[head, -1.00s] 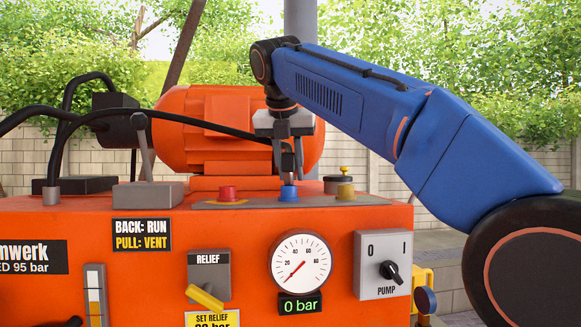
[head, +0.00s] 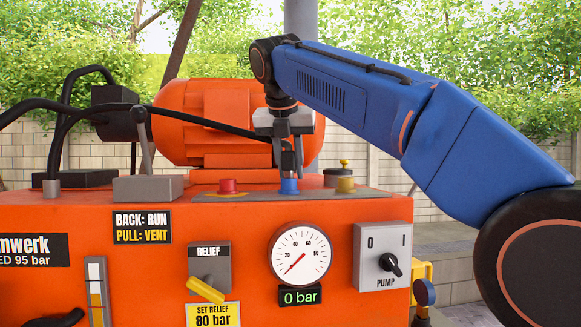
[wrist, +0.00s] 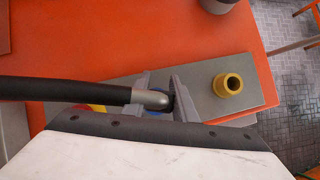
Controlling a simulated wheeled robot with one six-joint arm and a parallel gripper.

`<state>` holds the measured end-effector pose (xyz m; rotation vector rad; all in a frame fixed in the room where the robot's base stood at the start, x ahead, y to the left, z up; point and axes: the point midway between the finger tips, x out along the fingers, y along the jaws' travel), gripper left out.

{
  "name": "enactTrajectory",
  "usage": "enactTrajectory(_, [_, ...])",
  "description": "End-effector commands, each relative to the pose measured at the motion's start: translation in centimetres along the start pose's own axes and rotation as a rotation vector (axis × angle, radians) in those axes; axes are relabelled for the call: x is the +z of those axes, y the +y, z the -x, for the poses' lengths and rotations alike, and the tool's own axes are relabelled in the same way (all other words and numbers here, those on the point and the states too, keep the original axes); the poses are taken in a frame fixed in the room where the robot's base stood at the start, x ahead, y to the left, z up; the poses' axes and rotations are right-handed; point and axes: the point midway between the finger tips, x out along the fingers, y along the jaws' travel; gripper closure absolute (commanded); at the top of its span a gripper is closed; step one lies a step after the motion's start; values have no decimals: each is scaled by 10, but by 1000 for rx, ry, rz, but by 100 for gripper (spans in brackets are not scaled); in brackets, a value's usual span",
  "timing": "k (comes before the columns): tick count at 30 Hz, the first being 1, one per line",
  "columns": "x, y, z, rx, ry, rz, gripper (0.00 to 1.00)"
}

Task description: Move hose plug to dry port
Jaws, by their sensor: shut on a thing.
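My gripper (head: 289,172) points down over the blue port (head: 289,186) on the grey plate on top of the orange machine. It is shut on the hose plug, a grey elbow end (wrist: 151,98) on a black hose (wrist: 60,90) in the wrist view. The plug is directly above or in the blue port; the fingers hide which. In the wrist view the yellow port (wrist: 228,84) is open and empty, and the blue port is mostly covered.
A grey lever (head: 144,140) stands on a block at the left. The orange motor (head: 205,125) is close behind my gripper. A dark cap with a yellow knob (head: 338,178) stands behind the yellow port. The gauge display (head: 300,296) reads 0 bar. The pump switch (head: 390,264) is at the right.

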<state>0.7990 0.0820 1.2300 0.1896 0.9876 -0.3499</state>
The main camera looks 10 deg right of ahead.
Motion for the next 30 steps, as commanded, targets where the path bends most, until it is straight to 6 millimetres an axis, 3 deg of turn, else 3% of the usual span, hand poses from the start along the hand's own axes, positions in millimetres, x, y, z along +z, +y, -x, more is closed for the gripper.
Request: enactTrajectory(30, [-9, 0, -13, 1, -1, 0, 100])
